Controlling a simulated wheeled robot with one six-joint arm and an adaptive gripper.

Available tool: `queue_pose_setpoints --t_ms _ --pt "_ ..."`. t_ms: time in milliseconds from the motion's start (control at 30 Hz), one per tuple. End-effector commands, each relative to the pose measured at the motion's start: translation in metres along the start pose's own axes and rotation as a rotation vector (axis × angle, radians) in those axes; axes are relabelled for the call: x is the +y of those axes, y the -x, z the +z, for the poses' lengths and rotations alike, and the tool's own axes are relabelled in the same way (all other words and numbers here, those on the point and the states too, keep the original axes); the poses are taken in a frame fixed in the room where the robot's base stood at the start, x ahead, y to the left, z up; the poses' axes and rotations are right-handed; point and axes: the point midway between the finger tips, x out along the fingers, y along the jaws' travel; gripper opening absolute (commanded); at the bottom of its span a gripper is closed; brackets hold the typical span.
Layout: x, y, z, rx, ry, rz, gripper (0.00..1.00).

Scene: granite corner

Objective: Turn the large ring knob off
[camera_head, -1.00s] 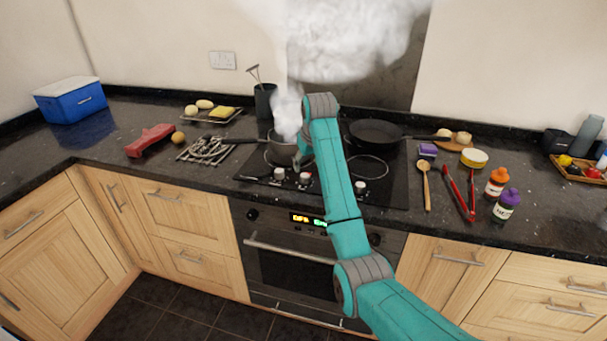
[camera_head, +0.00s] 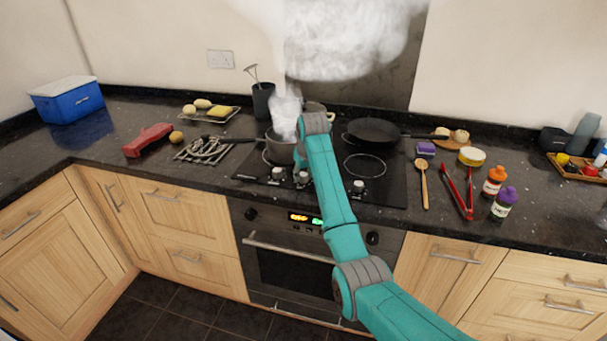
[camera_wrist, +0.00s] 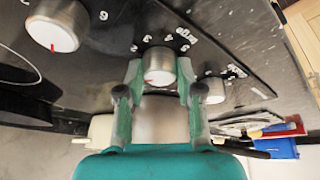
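The hob's front edge carries a row of white knobs with red marker lines. In the head view I see the left knob (camera_head: 279,173), the middle knob (camera_head: 303,178), partly covered by my arm, and the right knob (camera_head: 358,187). The wrist view is turned round, with the right knob (camera_wrist: 55,25) at upper left, the middle knob (camera_wrist: 159,66) and the left knob (camera_wrist: 211,90). My gripper (camera_wrist: 158,80) is open, fingers on either side of the middle knob; contact is unclear.
A steaming pot (camera_head: 280,148) stands on the hob behind the left knobs. A frying pan (camera_head: 374,132) sits at the back right, and an empty ring (camera_head: 365,165) lies before it. A wooden spoon (camera_head: 424,184) and red tongs (camera_head: 458,192) lie right of the hob.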

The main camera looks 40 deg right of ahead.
Motion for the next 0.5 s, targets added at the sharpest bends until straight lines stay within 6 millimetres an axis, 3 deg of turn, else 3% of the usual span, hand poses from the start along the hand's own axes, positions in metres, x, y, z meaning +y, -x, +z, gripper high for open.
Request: queue_pose_setpoints --t_ms 33,100,500 --pt "-0.0001 -0.0001 0.0000 0.000 0.000 0.000 0.11" --pt "-0.0001 -0.0001 0.0001 0.000 0.000 0.000 0.01" --pt "0.0006 0.0000 0.0001 0.004 0.069 -0.029 0.01"
